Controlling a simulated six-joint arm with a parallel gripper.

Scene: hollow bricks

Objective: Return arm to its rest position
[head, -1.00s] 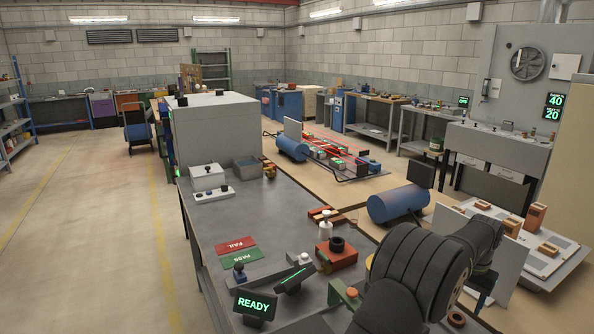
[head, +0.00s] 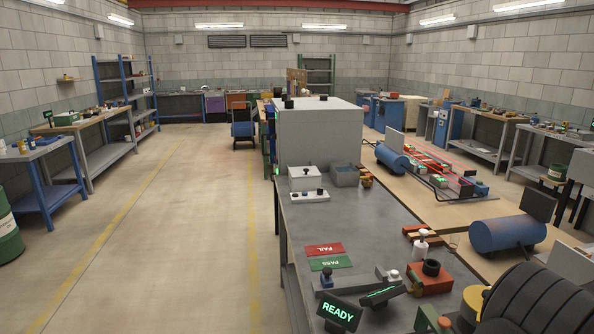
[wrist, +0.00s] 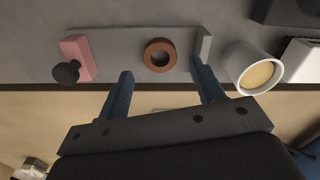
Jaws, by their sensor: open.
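My gripper (wrist: 162,90) shows in the wrist view with its two blue fingers spread apart and nothing between them. Past the fingertips, a brown ring-shaped part (wrist: 160,55) lies on a grey plate (wrist: 118,45). A pink block with a dark knob (wrist: 76,60) is at the plate's left end. A white cup-like container (wrist: 252,68) with a tan inside is right of the fingers. In the head view my dark arm fills the lower right corner, and the gripper itself is out of that picture.
The grey bench (head: 365,225) carries a red FAIL card (head: 324,249), a green PASS card (head: 330,262), a READY display (head: 339,313) and a red block with a black ring (head: 431,277). A blue cylinder (head: 502,234) lies to the right. The floor at left is clear.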

